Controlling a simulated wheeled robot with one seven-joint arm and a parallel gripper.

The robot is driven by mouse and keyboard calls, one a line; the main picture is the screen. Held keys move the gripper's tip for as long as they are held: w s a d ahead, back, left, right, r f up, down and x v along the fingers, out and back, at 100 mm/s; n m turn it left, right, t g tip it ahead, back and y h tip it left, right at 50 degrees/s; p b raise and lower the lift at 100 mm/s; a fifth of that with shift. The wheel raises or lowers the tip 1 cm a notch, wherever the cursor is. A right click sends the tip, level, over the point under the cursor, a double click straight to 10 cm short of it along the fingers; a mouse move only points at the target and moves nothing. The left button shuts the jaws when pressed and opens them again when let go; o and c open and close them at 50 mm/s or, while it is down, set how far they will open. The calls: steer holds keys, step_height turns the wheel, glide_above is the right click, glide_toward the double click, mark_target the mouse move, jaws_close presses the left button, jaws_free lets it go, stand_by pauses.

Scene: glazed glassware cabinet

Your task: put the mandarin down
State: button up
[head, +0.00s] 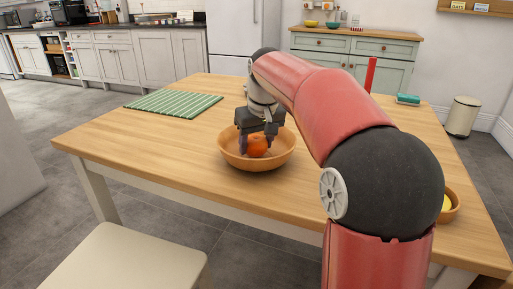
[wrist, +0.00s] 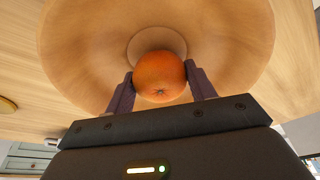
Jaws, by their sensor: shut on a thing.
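The orange mandarin (head: 257,146) is between the fingers of my gripper (head: 257,144), inside the wide wooden bowl (head: 256,163) on the table. In the wrist view, the mandarin (wrist: 160,77) sits between the two dark fingertips of my gripper (wrist: 160,83), one on each side. The bowl (wrist: 240,60) spreads around and behind it, with its round base behind the fruit. My gripper is shut on the mandarin. I cannot tell whether the mandarin touches the bowl's bottom.
The wooden table (head: 130,146) has a green striped mat (head: 173,103) at the left. A second bowl (head: 450,206) with something yellow is at the right, partly behind my arm. A teal item (head: 408,99) lies at the far right. A pale chair (head: 140,258) stands in front.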

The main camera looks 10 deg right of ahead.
steer(key=shift+f, duration=0.5)
steer(key=shift+f, duration=0.1)
steer(key=o, duration=0.8)
steer(key=a+p+v, duration=0.1)
steer(key=p+v, duration=0.1)
steer(key=v, duration=1)
steer(key=s+f+m+t, duration=0.1)
steer(key=s+f, duration=0.8)
steer(key=s, duration=0.3)
steer(key=s+f+m+t, duration=0.1)
steer(key=s+f, duration=0.7)
steer(key=s, duration=0.5)
steer(key=shift+s+d+f+h, duration=0.25)
steer(key=shift+s+f+h, duration=0.05)
steer(key=shift+f, duration=0.1)
